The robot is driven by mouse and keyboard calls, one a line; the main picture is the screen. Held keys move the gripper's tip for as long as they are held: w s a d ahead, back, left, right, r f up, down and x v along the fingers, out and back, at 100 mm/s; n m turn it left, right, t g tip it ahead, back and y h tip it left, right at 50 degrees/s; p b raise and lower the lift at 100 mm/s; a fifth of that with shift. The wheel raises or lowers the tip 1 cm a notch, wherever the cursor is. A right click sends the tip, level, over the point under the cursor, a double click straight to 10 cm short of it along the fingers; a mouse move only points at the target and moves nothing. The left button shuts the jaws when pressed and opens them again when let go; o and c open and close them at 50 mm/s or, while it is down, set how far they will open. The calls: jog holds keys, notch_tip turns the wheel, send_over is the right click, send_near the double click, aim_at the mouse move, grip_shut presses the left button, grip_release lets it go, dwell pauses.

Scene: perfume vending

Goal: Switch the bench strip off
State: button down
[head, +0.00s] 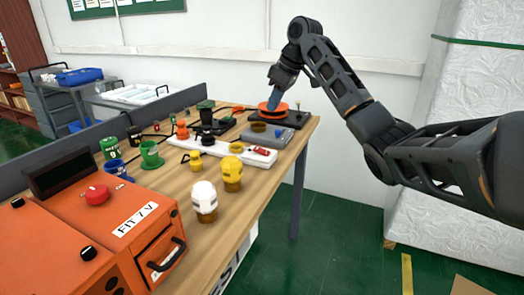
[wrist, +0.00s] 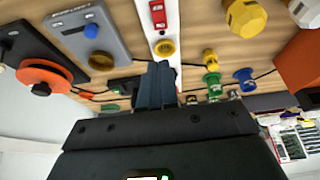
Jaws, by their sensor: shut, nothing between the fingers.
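The bench strip (head: 222,150) is a long white power strip lying on the wooden bench, with plugs along it. Its red switch (head: 258,151) sits at the right end. In the wrist view the strip (wrist: 172,48) runs down from the top edge, with the red switch (wrist: 157,13) near the top and a yellow round part below it. I cannot tell whether the switch is on or off. My gripper (head: 273,104) is shut and empty, its blue fingers over the back of the bench by an orange disc. In the wrist view its fingers (wrist: 157,80) hide part of the strip.
The orange disc (head: 273,107) is on a black base at the bench's far end. A grey box (head: 288,135) with a blue knob lies beside the strip. White (head: 204,197) and yellow (head: 231,173) knobbed items stand in front. An orange machine (head: 125,225) fills the near left.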

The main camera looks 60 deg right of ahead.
aim_at(258, 148)
jog(key=shift+s+f+b, duration=0.1)
jog(key=shift+f+b, duration=0.1)
jog(key=shift+b, duration=0.35)
jog(key=shift+f, duration=0.15)
jog(key=x, duration=0.9)
jog(key=s+x, duration=0.1)
jog(key=x, duration=0.3)
jog(key=shift+w+f+p, duration=0.15)
jog(key=shift+f+p, duration=0.25)
jog(key=shift+f, duration=0.1)
